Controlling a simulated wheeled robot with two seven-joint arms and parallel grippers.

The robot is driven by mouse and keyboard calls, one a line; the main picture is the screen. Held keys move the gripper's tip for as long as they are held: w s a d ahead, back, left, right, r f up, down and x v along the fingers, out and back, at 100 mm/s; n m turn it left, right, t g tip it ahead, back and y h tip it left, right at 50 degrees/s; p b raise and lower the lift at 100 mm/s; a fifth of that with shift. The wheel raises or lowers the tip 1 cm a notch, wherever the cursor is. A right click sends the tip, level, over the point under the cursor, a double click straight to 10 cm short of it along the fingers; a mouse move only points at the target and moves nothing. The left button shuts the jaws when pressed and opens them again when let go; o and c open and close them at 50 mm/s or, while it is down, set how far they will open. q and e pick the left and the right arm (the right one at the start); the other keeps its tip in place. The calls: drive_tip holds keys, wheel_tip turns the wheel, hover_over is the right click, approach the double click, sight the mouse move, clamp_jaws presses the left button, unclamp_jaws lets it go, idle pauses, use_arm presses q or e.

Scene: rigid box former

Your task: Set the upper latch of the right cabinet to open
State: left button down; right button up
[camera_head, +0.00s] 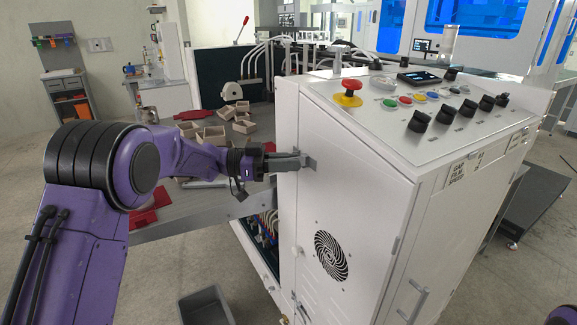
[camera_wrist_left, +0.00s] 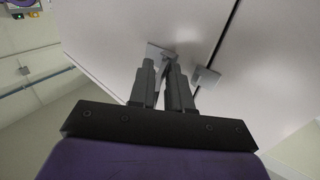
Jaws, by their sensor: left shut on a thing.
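The white cabinet (camera_head: 352,185) with a sloped control panel stands right of centre. Its upper latch (camera_head: 310,162) is a small grey metal piece near the top left edge of the door. My left gripper (camera_head: 297,160) reaches it from the left, level with it. In the left wrist view, the fingers of my left gripper (camera_wrist_left: 167,85) are close together on the latch (camera_wrist_left: 160,50), at the door seam. The fingers hide part of the latch lever, so its exact angle is unclear. My right gripper is not in view.
A red emergency button (camera_head: 348,88) and several black knobs (camera_head: 444,115) sit on the panel. A round fan grille (camera_head: 331,256) and a handle (camera_head: 416,300) are lower on the cabinet. A work table (camera_head: 185,213) with small bins is behind my left arm. A grey bin (camera_head: 205,305) is on the floor.

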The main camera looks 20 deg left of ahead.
use_arm(q)
drive_tip(key=shift+r, duration=0.2)
drive_tip(key=shift+r, duration=0.2)
idle(0.8)
drive_tip(key=c, duration=1.3)
unclamp_jaws()
drive_tip(key=shift+a+f, duration=0.1)
drive_tip(key=shift+f, duration=0.05)
drive_tip(key=b+v, duration=0.3)
drive_tip(key=v, duration=0.7)
drive_tip(key=shift+a, duration=0.3)
